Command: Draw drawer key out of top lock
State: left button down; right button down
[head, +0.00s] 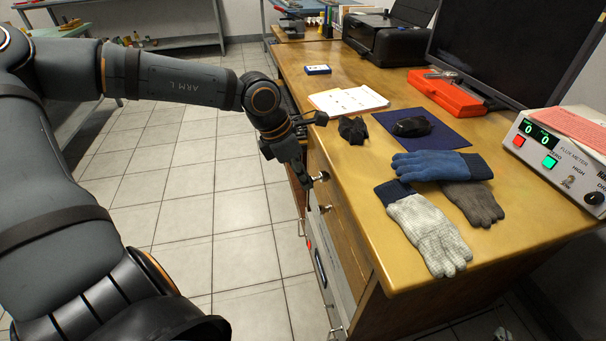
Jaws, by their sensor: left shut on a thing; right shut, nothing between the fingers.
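My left gripper (301,172) reaches down from the left to the front face of the wooden desk, at the upper drawer. It is shut on the drawer key, which is mostly hidden by the fingers. A small silver metal piece (321,177) shows right beside the fingertips at the drawer front. It looks like the top lock or part of the key; I cannot tell which, nor how deep the key sits. A second silver fitting (325,209) shows lower on the desk front. My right gripper is not in view.
The desk top (372,219) carries gloves (429,231) near its front edge, a dark blue mat (449,141), a crumpled black item (352,130), papers (348,101), a red case (445,96) and a flux meter (551,153). The tiled floor (187,235) left of the desk is free.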

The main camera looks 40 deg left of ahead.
jog(key=shift+s+f+g+p, duration=1.95)
jog(key=shift+s+f+g, duration=3.5)
jog(key=shift+s, duration=2.05)
jog(key=s+d+f+h+p, duration=0.1)
jog(key=d+f+p, duration=0.2)
jog(key=f+p, duration=0.4)
jog(key=shift+s+d+f, duration=0.35)
jog(key=shift+s+f, duration=0.05)
jog(key=shift+f, duration=0.9)
